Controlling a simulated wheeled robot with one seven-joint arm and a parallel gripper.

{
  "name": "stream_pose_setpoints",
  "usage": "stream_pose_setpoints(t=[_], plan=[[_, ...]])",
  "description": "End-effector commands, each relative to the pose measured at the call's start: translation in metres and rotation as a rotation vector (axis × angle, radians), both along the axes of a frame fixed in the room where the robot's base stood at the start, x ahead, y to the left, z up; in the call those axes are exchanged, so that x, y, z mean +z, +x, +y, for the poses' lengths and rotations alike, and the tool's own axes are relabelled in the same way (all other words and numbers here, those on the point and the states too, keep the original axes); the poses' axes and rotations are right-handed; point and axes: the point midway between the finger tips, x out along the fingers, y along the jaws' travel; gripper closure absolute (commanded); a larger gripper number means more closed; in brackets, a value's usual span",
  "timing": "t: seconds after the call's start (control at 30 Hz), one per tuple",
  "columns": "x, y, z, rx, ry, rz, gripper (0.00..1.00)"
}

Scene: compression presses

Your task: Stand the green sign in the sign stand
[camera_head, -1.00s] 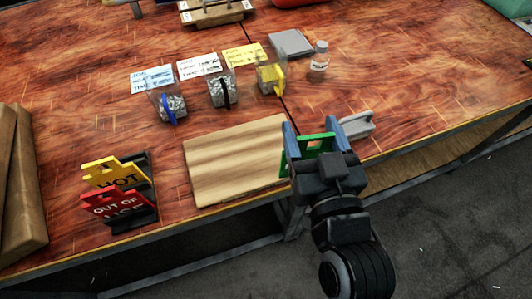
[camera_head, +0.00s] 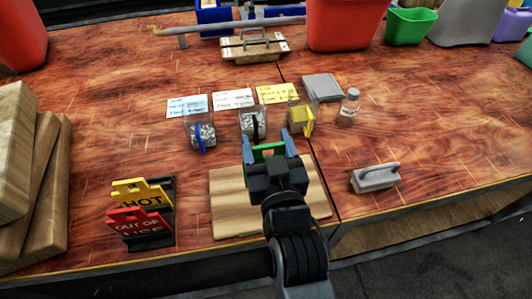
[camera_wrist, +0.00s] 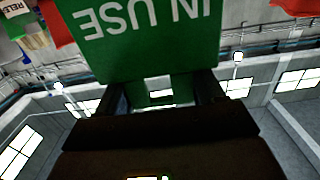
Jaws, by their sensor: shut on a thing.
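The green sign (camera_head: 266,153) is held between the two fingers of my gripper (camera_head: 268,146), which is shut on it. In the wrist view the green sign (camera_wrist: 150,45) fills the upper middle, its white "IN USE" lettering upside down, with a slot near the fingers. In the head view my gripper is over the wooden board, and much of the sign is hidden behind it. The dark sign stand (camera_head: 163,232) is at the left front of the table. It holds a yellow "HOT" sign (camera_head: 140,198) and a red "OUT OF USE" sign (camera_head: 138,228).
A wooden board (camera_head: 228,205) lies right of the stand. Behind it are several clear bins, including one with a blue clip (camera_head: 200,135), and note cards. A grey handled block (camera_head: 375,178) sits right. Wooden boards (camera_head: 35,180) are stacked at the left edge.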

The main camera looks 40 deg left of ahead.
Motion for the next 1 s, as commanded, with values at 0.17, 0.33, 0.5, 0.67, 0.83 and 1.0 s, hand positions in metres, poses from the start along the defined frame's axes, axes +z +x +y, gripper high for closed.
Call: stream_pose_setpoints(t=[0.17,0.33,0.5,0.67,0.83,1.0], plan=[[-0.011,0.003,0.005,0.001,-0.002,0.001,0.8],[-0.037,0.003,0.005,0.001,-0.001,0.002,0.8],[-0.044,0.003,0.005,-0.001,0.0,0.0,0.8],[-0.044,0.003,0.004,-0.001,0.0,0.0,0.8],[-0.048,0.003,0.004,-0.001,0.0,0.0,0.8],[-0.047,0.003,0.004,-0.001,0.0,0.0,0.2]])
